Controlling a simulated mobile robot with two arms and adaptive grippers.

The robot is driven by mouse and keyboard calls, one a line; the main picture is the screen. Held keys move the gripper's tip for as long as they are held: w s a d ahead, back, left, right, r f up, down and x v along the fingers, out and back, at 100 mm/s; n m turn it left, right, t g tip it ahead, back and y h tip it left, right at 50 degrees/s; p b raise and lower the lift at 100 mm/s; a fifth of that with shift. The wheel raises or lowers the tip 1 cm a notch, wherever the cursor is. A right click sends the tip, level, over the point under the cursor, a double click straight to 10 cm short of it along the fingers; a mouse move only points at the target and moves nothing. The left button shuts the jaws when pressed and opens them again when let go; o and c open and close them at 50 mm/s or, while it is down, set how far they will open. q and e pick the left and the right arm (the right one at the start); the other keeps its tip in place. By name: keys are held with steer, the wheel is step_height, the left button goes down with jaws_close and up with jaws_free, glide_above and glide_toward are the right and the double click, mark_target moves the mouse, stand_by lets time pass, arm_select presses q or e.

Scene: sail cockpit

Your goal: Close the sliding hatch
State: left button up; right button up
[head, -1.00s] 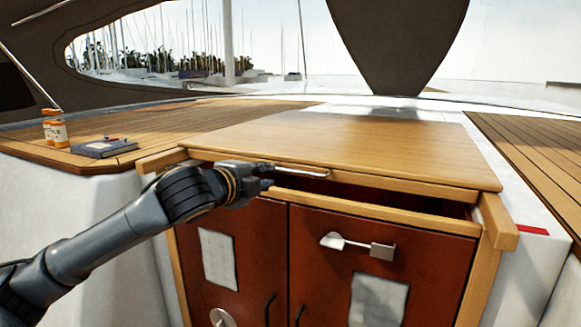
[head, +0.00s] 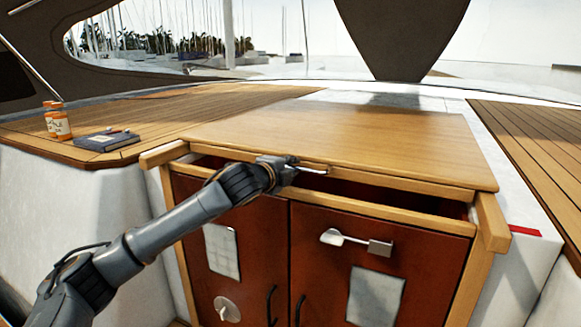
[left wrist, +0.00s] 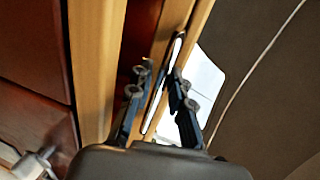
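The sliding hatch (head: 340,135) is a flat wooden panel on top of the companionway, above red-brown doors (head: 235,245). A dark gap shows between its front edge and the wooden beam (head: 385,211) above the doors. A slim metal handle (head: 315,171) runs along the hatch's front edge. My left gripper (head: 288,168) is at the handle's left part. In the left wrist view the left gripper (left wrist: 162,82) has its fingers apart, with the metal handle (left wrist: 151,110) running between them; I cannot see clear contact. My right gripper is not in view.
A metal latch (head: 355,241) sticks out from the right door. The hatch top is clear.

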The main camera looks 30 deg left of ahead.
arm_select(q)
jaws_close()
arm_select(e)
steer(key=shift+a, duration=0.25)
